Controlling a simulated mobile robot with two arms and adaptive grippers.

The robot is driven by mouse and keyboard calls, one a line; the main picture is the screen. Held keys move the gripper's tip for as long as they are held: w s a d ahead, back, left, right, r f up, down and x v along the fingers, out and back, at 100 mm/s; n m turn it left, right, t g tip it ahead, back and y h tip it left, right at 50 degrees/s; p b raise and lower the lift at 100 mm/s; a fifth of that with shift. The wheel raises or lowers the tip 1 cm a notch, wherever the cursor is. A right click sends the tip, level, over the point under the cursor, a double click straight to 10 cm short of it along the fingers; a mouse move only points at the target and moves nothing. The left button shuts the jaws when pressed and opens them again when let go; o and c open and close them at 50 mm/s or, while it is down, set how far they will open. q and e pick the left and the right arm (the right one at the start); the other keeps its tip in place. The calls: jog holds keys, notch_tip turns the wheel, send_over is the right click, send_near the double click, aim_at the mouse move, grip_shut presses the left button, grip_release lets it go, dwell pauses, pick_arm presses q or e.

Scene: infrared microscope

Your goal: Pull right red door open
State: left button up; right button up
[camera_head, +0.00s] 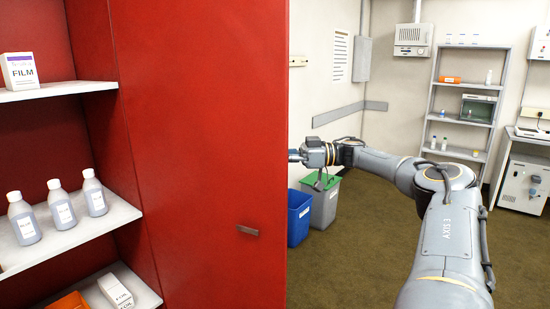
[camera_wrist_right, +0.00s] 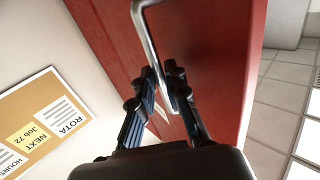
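The right red door (camera_head: 205,140) stands open in the head view, with its inner face toward me and a small metal plate (camera_head: 247,231) low on it. My right arm reaches behind the door's free edge, so the head view hides most of my right gripper. In the right wrist view, my right gripper (camera_wrist_right: 161,74) has its two fingers close on either side of the metal bar handle (camera_wrist_right: 149,36) on the red door face (camera_wrist_right: 212,45). The fingers appear shut on the handle. My left gripper is in neither view.
Left, the red cabinet's shelves (camera_head: 60,91) hold bottles (camera_head: 60,207) and a film box (camera_head: 20,71). Blue (camera_head: 299,217) and green-lidded (camera_head: 324,203) bins stand beyond the door edge. A grey rack (camera_head: 432,85) stands at the back. Brown floor (camera_head: 350,270) is open between.

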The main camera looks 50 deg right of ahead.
jog(key=shift+o, duration=1.2)
jog(key=shift+w+a, duration=0.2)
jog(key=shift+w, duration=0.1)
jog(key=shift+w+a+f, duration=0.1)
jog(key=shift+w+f, duration=0.05)
jog(key=shift+w, duration=0.15)
jog(key=v, duration=1.2)
jog(key=shift+s, duration=0.1)
